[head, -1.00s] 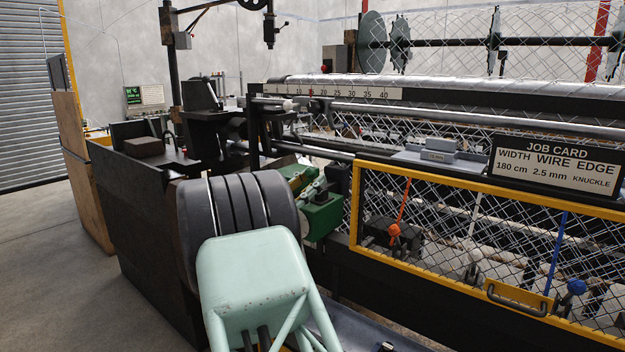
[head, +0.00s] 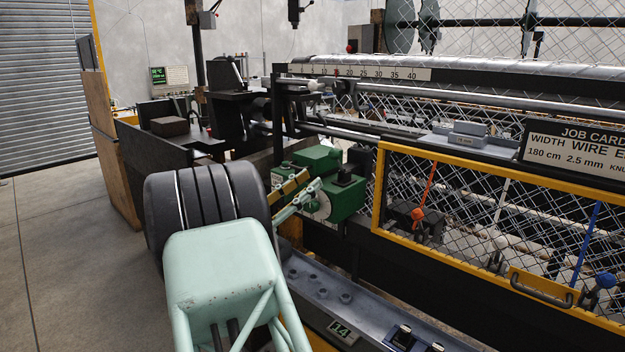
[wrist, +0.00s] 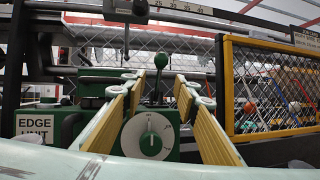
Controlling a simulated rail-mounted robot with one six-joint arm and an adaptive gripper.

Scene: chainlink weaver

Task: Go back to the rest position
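My gripper (head: 308,182) shows in the head view past my pale green arm, in front of the green edge unit (head: 347,197). In the wrist view, the two yellow-padded fingers of my gripper (wrist: 157,84) stand well apart with nothing held between them. Behind the gap are the edge unit's white dial (wrist: 150,136) and a green ball-topped lever (wrist: 161,62). The "EDGE UNIT" label (wrist: 36,124) is at the left. I cannot tell the exact distance from fingers to unit. No rest position is marked in view.
A yellow-framed mesh guard (head: 378,190) with a handle (head: 541,290) stands right of the unit. A grey rail bed (head: 340,290) runs below. The floor (head: 60,240) at left is clear.

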